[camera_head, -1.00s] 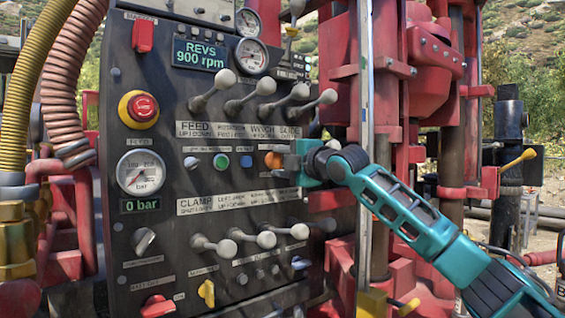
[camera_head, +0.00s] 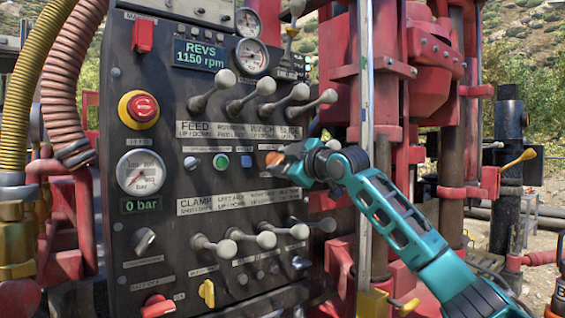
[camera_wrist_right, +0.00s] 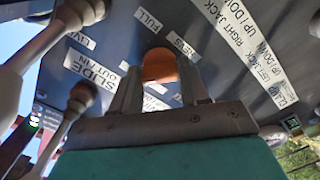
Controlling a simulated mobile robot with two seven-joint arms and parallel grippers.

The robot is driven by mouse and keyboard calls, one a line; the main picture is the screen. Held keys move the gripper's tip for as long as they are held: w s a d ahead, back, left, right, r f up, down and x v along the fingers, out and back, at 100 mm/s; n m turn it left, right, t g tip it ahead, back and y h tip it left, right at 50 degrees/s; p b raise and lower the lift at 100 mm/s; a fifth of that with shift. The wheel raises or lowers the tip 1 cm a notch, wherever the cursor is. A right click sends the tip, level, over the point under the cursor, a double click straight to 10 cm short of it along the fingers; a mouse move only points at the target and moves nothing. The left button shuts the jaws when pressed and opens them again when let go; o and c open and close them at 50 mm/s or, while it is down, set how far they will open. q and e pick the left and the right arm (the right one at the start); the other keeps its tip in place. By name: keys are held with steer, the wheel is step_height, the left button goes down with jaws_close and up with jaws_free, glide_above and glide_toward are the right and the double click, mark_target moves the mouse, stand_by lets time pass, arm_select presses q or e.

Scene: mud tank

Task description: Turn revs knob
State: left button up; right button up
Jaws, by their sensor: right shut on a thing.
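The revs knob (camera_head: 274,160) is orange and sits at the right of a row of small buttons on the dark control panel. My right gripper (camera_head: 283,163) is shut on it, coming in from the right, and partly hides it. In the right wrist view the orange knob (camera_wrist_right: 159,66) shows between the two fingers (camera_wrist_right: 160,85), with a "REVS" label beside it. The revs display (camera_head: 200,56) at the top of the panel reads 1150 rpm. My left gripper is not in view.
Levers with grey ball ends (camera_head: 266,87) stick out above the knob, and more levers (camera_head: 266,239) stick out below. A red emergency button (camera_head: 143,107) and a gauge (camera_head: 141,172) are at the left. A red drill mast (camera_head: 430,70) stands to the right.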

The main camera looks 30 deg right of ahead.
steer(key=shift+m, duration=0.4)
steer(key=o, duration=1.1)
steer(key=shift+c, duration=0.2)
steer(key=shift+s, duration=0.15)
steer(key=shift+s+d+f, duration=0.1)
steer(key=shift+s, duration=0.2)
steer(key=s+b, duration=0.3)
steer(key=s, duration=0.9)
steer(key=shift+d+b, duration=0.3)
steer(key=shift+d, duration=0.1)
